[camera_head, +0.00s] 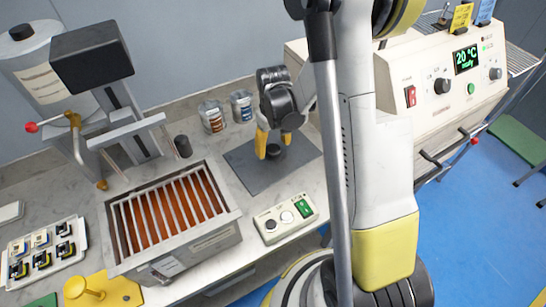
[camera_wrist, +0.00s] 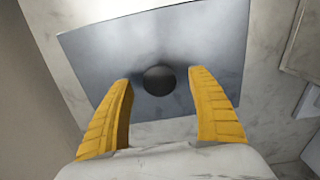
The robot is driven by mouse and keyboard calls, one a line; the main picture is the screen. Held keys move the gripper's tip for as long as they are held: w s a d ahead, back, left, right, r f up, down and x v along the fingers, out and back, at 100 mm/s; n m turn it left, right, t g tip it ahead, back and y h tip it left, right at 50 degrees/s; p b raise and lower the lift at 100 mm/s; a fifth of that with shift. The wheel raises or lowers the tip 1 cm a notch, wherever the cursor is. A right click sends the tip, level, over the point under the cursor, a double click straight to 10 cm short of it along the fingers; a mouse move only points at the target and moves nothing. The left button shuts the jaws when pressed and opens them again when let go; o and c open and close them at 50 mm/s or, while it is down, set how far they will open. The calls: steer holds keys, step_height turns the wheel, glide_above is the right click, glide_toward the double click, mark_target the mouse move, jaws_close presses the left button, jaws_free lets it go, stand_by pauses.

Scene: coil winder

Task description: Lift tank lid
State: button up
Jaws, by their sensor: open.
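A flat dark grey lid plate (camera_head: 246,172) with a round black knob (camera_head: 274,152) lies on the bench top, right of the open tank (camera_head: 213,243) with orange contents under metal bars. My gripper (camera_head: 272,150) is over the plate, pointing down, its yellow fingers apart. In the wrist view the grey plate (camera_wrist: 205,35) fills the upper middle, and the black knob (camera_wrist: 159,80) shows between the spread fingers of my gripper (camera_wrist: 160,85), touching neither. I cannot tell how far the fingertips are above the plate.
Two cans (camera_head: 212,116) stand behind the plate. A control box (camera_head: 286,218) with a green switch lies in front of it. A cream machine (camera_head: 440,90) stands to the right. A yellow plate with a knob (camera_head: 104,291) and a tray of small parts (camera_head: 43,250) are at the left.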

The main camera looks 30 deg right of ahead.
step_height(320, 180, down, 3)
steer(key=shift+r+b, duration=0.1)
steer(key=shift+b, duration=0.35)
jaws_close()
